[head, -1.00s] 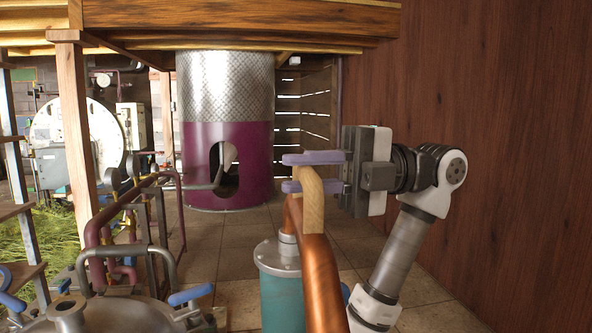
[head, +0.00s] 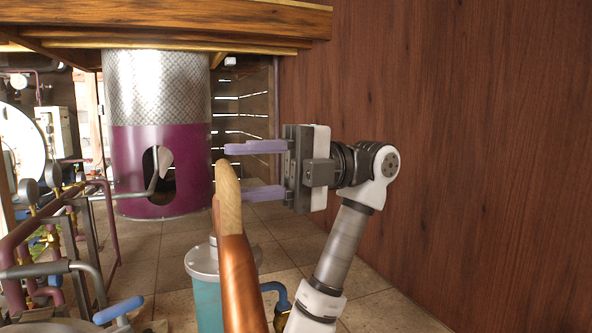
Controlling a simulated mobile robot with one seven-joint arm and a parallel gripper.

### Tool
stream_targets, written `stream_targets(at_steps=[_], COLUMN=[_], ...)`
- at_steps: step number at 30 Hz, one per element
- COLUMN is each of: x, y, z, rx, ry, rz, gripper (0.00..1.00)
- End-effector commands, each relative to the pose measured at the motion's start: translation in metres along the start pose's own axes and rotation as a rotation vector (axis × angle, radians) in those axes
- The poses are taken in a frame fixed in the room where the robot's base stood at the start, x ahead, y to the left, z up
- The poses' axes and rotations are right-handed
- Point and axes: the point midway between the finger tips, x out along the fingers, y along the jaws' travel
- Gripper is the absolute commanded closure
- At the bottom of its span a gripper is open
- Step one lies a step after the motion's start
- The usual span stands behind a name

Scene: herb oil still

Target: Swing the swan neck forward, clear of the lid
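The swan neck (head: 241,290) is a copper pipe rising from the bottom middle of the head view, with a pale wooden grip (head: 229,198) at its upper end. My gripper (head: 236,171) is open at the right of this grip, its two lilac fingers spread one above the other. The wooden grip overlaps the tip of the lower finger in the picture; whether they touch I cannot tell. Only a sliver of grey metal, probably the lid (head: 50,326), shows at the bottom left edge, with a blue-handled clamp (head: 118,309) beside it.
A teal canister (head: 207,300) with a grey top stands behind the pipe. Red pipework with gauges (head: 50,210) fills the left. A purple and metal column (head: 160,150) stands at the back. A wooden wall (head: 440,150) bounds the right; tiled floor is free between.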

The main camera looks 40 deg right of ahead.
Motion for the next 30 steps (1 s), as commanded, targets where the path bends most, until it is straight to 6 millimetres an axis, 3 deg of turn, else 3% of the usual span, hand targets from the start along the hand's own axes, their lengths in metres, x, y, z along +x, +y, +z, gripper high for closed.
stream_targets(at_steps=[7,18,30], x=[-0.045,-0.099,-0.120], y=[-0.003,-0.001,0.001], z=[-0.001,-0.002,-0.001], rx=[0.004,0.005,0.001], ry=[-0.008,-0.010,-0.002], rz=[0.001,0.001,-0.004], gripper=[0.60,0.60,0.60])
